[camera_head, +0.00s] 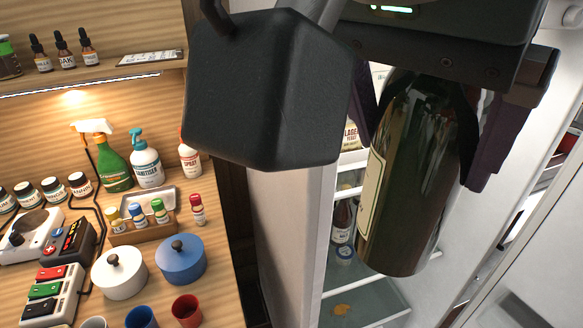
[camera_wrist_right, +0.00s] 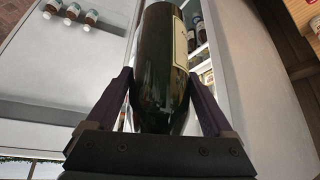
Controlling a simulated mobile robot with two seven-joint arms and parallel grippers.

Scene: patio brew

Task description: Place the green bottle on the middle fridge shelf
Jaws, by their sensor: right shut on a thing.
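My right gripper (camera_head: 425,125) is shut on the green bottle (camera_head: 408,185), which is dark green with a pale label on its left side. The bottle hangs slightly tilted in front of the open fridge (camera_head: 365,305) in the head view. In the right wrist view the gripper (camera_wrist_right: 165,105) has one finger on each side of the bottle (camera_wrist_right: 158,75). The bottle hides much of the fridge inside. My left gripper is not in view.
Inside the fridge, a small brown bottle (camera_head: 342,222) stands behind the held bottle, and an orange-brown patch (camera_head: 341,309) lies on a lower glass shelf. The open fridge door (camera_head: 540,240) is at the right. The wooden counter at left holds a white pot (camera_head: 120,278), a blue pot (camera_head: 180,262) and spray bottles (camera_head: 113,165).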

